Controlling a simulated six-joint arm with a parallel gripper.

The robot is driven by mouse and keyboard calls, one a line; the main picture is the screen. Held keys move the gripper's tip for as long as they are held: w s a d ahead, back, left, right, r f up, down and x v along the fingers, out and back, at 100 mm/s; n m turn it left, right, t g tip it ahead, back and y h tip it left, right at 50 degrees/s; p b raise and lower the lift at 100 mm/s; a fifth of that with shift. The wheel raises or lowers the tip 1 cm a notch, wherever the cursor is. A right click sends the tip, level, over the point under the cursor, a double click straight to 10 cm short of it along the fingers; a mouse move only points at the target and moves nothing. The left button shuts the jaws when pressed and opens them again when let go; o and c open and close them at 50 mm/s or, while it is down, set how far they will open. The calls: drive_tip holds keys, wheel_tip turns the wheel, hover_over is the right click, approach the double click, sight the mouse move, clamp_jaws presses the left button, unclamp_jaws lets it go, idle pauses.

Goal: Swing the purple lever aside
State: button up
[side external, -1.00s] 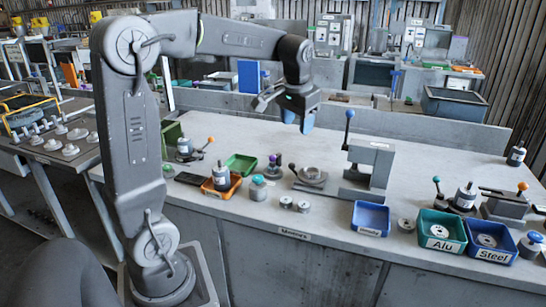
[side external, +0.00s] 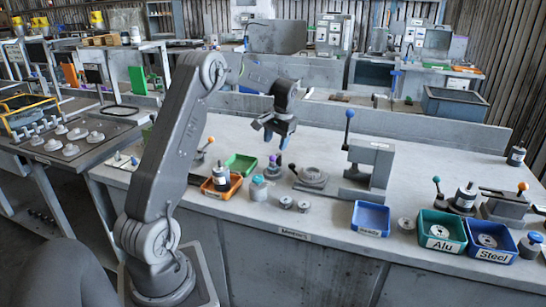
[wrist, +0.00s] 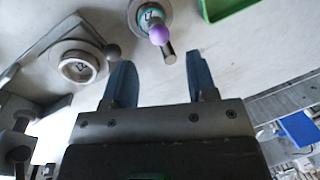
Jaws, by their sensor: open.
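The purple lever shows in the wrist view as a purple ball knob (wrist: 158,36) on a small round fixture (wrist: 147,15) with a teal ring and a grey pin. In the side view the purple-topped piece (side external: 272,160) stands mid-bench, small. My gripper (side external: 275,141) hangs above and slightly behind it, fingers pointing down. In the wrist view my gripper (wrist: 160,67) has its two blue fingers wide apart and nothing between them. The knob lies just beyond the fingertips in that view, roughly centred between them. I see no contact.
A grey base with a round housing and dark-ball lever (wrist: 80,68) stands beside the fixture. A green tray (side external: 241,164) and an orange tray (side external: 221,187) lie to the left in the side view. A grey press-like block (side external: 368,170) with a blue-knobbed lever stands to the right.

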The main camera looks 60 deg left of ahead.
sight(273, 156)
drive_tip(key=f, duration=0.4)
drive_tip(key=a+f, duration=0.1)
drive_tip(key=f, duration=0.1)
drive_tip(key=shift+s+f, duration=0.2)
drive_tip(key=shift+s, duration=0.1)
drive_tip(key=c, duration=0.9)
